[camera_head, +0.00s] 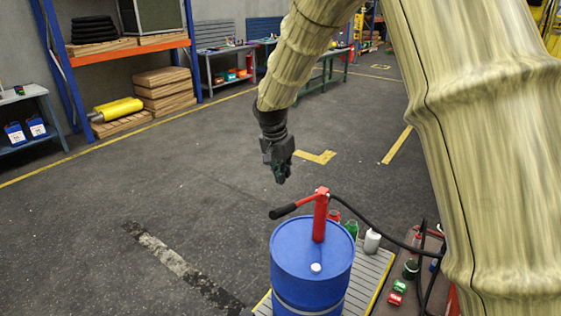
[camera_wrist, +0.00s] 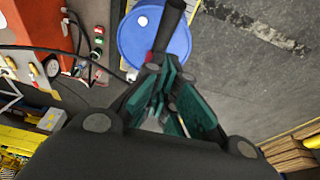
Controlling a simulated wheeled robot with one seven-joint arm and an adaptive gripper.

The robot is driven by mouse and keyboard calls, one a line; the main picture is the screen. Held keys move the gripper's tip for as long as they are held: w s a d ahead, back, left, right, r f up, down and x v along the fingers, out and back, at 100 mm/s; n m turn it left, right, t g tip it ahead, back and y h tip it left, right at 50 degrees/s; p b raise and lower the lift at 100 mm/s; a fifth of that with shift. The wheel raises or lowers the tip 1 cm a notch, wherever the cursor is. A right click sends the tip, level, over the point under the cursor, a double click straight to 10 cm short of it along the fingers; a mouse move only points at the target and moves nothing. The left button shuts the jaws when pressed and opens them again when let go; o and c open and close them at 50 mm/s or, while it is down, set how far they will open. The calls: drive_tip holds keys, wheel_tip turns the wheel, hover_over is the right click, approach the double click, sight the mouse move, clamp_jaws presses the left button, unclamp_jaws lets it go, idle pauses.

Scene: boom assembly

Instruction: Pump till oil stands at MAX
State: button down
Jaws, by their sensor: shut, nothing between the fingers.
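A blue oil drum (camera_head: 300,258) stands upright at the lower middle of the head view, with a red hand pump (camera_head: 320,218) on its lid. The pump's lever (camera_head: 292,207) slopes down to the left and ends in a black grip (camera_head: 279,212). My gripper (camera_head: 280,180) hangs above the grip, apart from it, shut and empty. In the wrist view the green fingers (camera_wrist: 165,92) are together, with the drum (camera_wrist: 180,45) beyond them. A black hose (camera_head: 372,225) runs from the pump to the right. I cannot make out an oil level or a MAX mark.
The drum stands on a grey slatted platform (camera_head: 371,271) with yellow edging. A white bottle (camera_head: 372,242) and small red and green containers stand beside the drum. Red and green boxes (camera_head: 398,287) lie to the right near hoses. The floor left of the drum is clear.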

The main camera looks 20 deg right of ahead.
drive_tip(key=b+x, duration=0.3)
drive_tip(key=a+b+x, duration=0.1)
drive_tip(key=x, duration=0.1)
drive_tip(key=shift+s+f+b, duration=0.2)
drive_tip(key=shift+f+b, duration=0.1)
drive_tip(key=shift+f, duration=0.2)
drive_tip(key=shift+f+b, duration=4.35)
drive_tip(key=shift+f, duration=5.45)
wheel_tip(320, 180, up, 20)
drive_tip(key=p, duration=1.2)
drive_tip(key=shift+f+p, duration=0.1)
drive_tip(key=shift+p, duration=0.3)
drive_tip(key=shift+f, duration=0.15)
